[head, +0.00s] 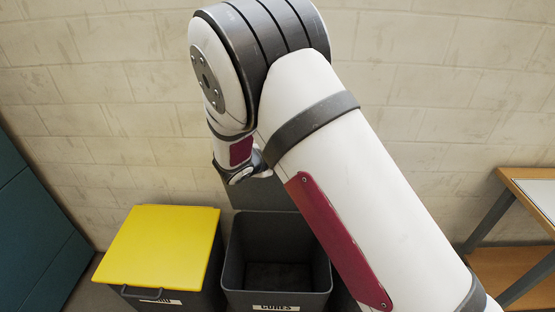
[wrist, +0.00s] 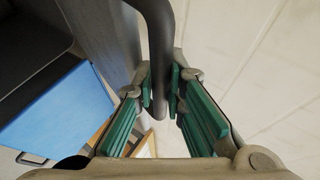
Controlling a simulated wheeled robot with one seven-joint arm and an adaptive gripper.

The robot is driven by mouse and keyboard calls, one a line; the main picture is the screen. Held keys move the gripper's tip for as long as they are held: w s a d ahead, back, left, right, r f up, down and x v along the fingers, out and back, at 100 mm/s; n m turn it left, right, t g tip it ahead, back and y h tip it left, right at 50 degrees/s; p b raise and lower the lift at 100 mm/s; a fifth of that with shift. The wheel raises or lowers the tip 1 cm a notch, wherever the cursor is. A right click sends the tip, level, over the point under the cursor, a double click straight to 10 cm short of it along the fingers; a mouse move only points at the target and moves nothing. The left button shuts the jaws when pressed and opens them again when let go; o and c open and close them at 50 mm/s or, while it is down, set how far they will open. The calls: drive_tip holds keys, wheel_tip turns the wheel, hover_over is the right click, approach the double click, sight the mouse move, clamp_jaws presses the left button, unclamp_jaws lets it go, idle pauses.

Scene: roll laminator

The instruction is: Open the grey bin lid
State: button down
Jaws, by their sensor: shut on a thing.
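In the wrist view the lid (wrist: 103,35) is a grey panel beside a dark bar handle (wrist: 158,50). My gripper (wrist: 160,88) has its green-padded fingers on both sides of the handle, shut on it. In the head view my arm hides most of the gripper.
A bin with a shut yellow lid (head: 160,245) stands left of the grey bin. A blue lid (wrist: 60,108) shows in the wrist view. A pale block wall (head: 110,90) is close behind the bins. A wooden table (head: 525,200) stands at the right, a teal cabinet (head: 35,240) at the left.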

drive_tip(key=shift+w+r, duration=0.1)
drive_tip(key=shift+w, duration=0.1)
drive_tip(key=c, duration=1.6)
unclamp_jaws()
drive_tip(key=shift+c, duration=0.2)
drive_tip(key=shift+s, duration=0.1)
drive_tip(key=v, duration=1.2)
